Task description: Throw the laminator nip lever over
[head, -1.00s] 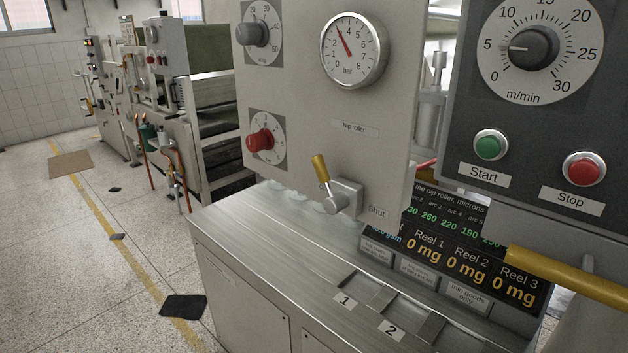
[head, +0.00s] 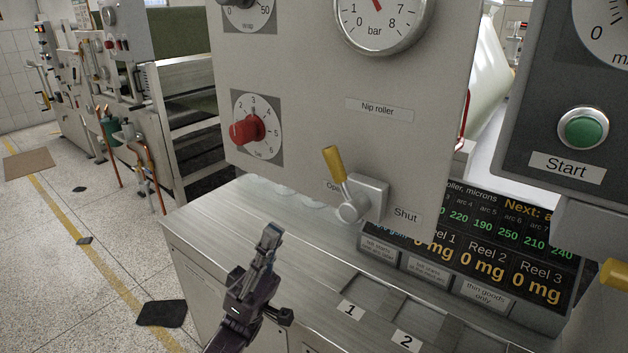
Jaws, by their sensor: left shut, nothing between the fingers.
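The nip lever (head: 334,164) has a yellow handle on a grey metal pivot and housing. It sits low on the grey panel (head: 290,100), below the "Nip roller" label. Its handle points up and slightly left, toward the partly hidden "Open" label; the "Shut" label (head: 407,216) is to the right of the housing. My left gripper (head: 271,238) is shut and empty, over the steel bench top, left of and below the lever and apart from it. My right gripper is not in view.
The steel bench (head: 215,222) spreads below the panel, with numbered recesses (head: 380,292) at its front. A display (head: 480,250) stands at the right, under the dark control panel with the green Start button (head: 583,129). A red knob (head: 247,130) juts out above left of the lever.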

